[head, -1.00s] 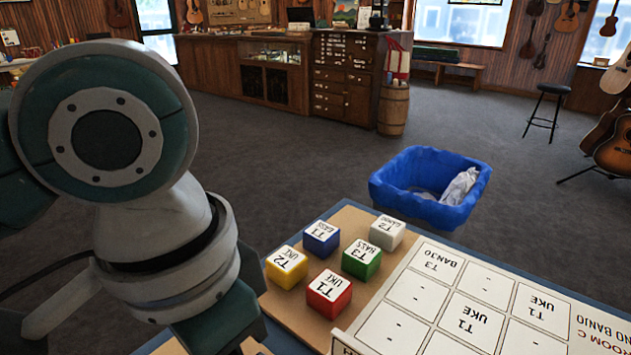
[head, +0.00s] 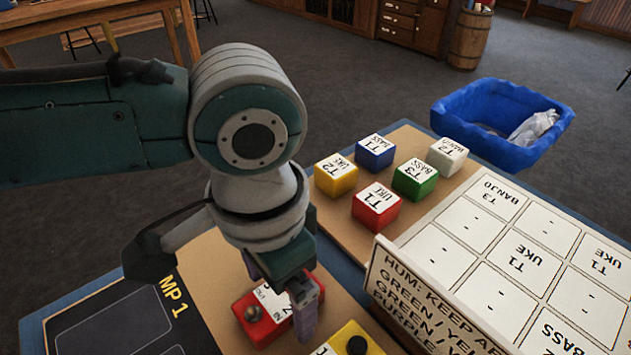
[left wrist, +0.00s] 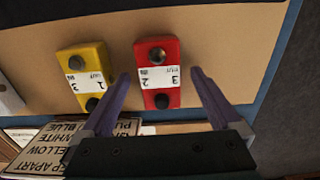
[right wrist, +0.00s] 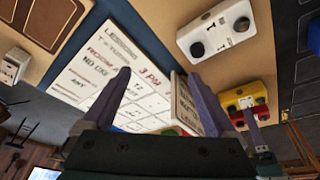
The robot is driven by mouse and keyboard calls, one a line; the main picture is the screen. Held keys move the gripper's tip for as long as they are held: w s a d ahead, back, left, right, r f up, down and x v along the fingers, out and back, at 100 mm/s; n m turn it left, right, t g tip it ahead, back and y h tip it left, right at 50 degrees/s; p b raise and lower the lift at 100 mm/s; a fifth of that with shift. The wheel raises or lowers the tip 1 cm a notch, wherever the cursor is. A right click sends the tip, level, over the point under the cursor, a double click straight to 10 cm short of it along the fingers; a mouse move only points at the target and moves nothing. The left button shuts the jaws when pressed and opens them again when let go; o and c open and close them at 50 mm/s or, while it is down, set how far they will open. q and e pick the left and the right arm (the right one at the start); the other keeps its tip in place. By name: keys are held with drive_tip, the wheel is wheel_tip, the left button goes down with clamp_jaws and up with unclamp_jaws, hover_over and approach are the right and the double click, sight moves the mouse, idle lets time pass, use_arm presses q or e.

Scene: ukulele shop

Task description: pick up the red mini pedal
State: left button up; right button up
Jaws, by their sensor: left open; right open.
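The red mini pedal (head: 257,322) lies on the tan board in the head view, partly hidden by my left gripper (head: 283,308). My left gripper is open, pointing down over the pedal. In the left wrist view the red pedal (left wrist: 158,90) shows between the two spread purple fingers (left wrist: 161,74), with a gap on each side. Whether the fingertips reach down beside it, I cannot tell. My right gripper (right wrist: 161,92) is open and empty in the right wrist view, above the printed lesson board. It is out of the head view.
A yellow pedal (head: 352,338) sits close beside the red one. Several coloured cubes, including a red one (head: 376,207), stand behind. A lettered sign (head: 425,300) edges the white grid board to the right. A white pedal (right wrist: 216,30) shows in the right wrist view. A blue bin (head: 490,110) stands beyond.

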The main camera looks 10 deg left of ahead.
use_arm(q)
clamp_jaws()
idle(0.8)
drive_tip(key=shift+r, duration=0.15)
